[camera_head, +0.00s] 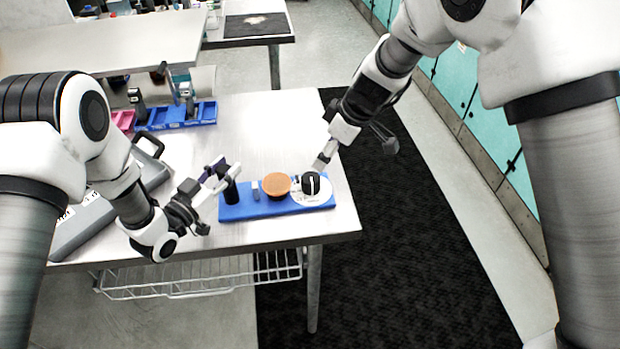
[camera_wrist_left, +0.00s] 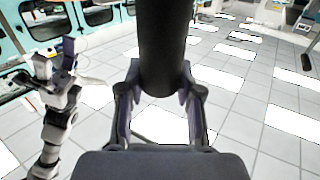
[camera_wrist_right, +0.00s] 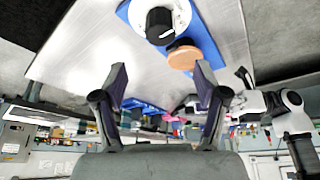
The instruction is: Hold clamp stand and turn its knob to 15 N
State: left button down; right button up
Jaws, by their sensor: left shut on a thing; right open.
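The clamp stand has a blue base (camera_head: 265,208) at the front right of the table, with a black post (camera_head: 231,192), an orange-brown disc (camera_head: 276,184) and a black knob (camera_head: 311,184) on a white dial (camera_head: 322,194). My left gripper (camera_head: 220,180) is shut on the post, a dark cylinder (camera_wrist_left: 162,45) between its fingers in the left wrist view. My right gripper (camera_wrist_right: 160,78) is open and empty, just behind and above the knob. The knob (camera_wrist_right: 159,24) shows beyond its fingertips in the right wrist view. The dial's markings are too small to read.
A grey case (camera_head: 85,222) with a dark handle lies at the table's left. A blue tray (camera_head: 180,117) with small items stands at the back left. The table's right edge is close beside the dial. A wire basket (camera_head: 200,280) hangs under the front edge.

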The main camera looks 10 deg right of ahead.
aim_at(314, 177)
jog(key=x, duration=1.1)
jog(key=shift+d+f, duration=0.3)
jog(key=shift+f, duration=0.1)
jog(key=shift+s, duration=0.1)
jog(key=c, duration=1.1)
